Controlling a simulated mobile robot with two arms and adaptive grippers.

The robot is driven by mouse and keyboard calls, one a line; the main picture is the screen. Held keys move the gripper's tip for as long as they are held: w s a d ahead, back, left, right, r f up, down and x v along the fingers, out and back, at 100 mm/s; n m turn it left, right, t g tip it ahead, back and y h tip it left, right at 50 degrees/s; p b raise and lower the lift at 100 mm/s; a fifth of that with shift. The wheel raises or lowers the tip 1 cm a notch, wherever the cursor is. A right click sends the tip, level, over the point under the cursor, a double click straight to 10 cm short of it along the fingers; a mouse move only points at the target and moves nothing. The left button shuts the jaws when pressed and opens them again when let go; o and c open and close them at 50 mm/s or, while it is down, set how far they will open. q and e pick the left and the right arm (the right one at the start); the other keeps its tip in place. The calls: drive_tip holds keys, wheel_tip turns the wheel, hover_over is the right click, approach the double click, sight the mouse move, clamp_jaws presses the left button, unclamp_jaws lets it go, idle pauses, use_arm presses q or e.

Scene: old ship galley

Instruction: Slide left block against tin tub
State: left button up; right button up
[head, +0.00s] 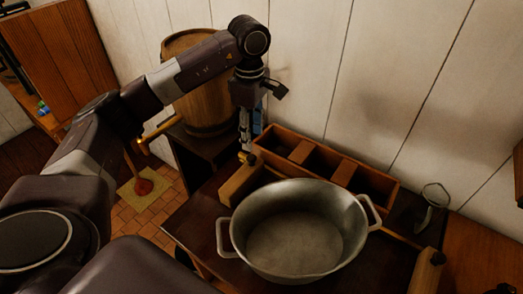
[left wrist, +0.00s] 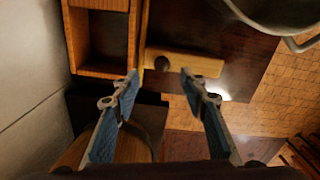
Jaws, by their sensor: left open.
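The left block (head: 240,184) is a pale wooden piece with a dark knob, on the dark tabletop just left of the tin tub (head: 303,246). The tub is a grey, round, two-handled vessel. My left gripper (head: 247,157) is open and points down over the block's far end, by the crate. In the left wrist view, the block (left wrist: 205,65) lies just beyond the open left gripper (left wrist: 160,74); I cannot tell if the fingers touch it. The tub's rim (left wrist: 268,24) shows top right there. A similar block (head: 426,272) stands right of the tub. My right gripper is out of view.
A compartmented wooden crate (head: 344,172) stands behind the tub along the white wall, close to my left gripper. A glass-like item (head: 432,207) stands at the back right. A barrel (head: 206,100) is behind my left arm. The dark tabletop (head: 192,225) has bare room at front left.

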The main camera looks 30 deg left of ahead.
sight(253, 157)
use_arm(q)
drive_tip(key=shift+s+a+f, duration=0.1)
drive_tip(key=shift+a+f, duration=0.05)
drive_tip(key=shift+f, duration=0.15)
wheel_tip(253, 157, down, 7)
drive_tip(key=shift+s+r+p, duration=0.1)
drive_tip(key=shift+p, duration=0.95)
drive_tip(key=shift+c, duration=0.4)
clamp_jaws()
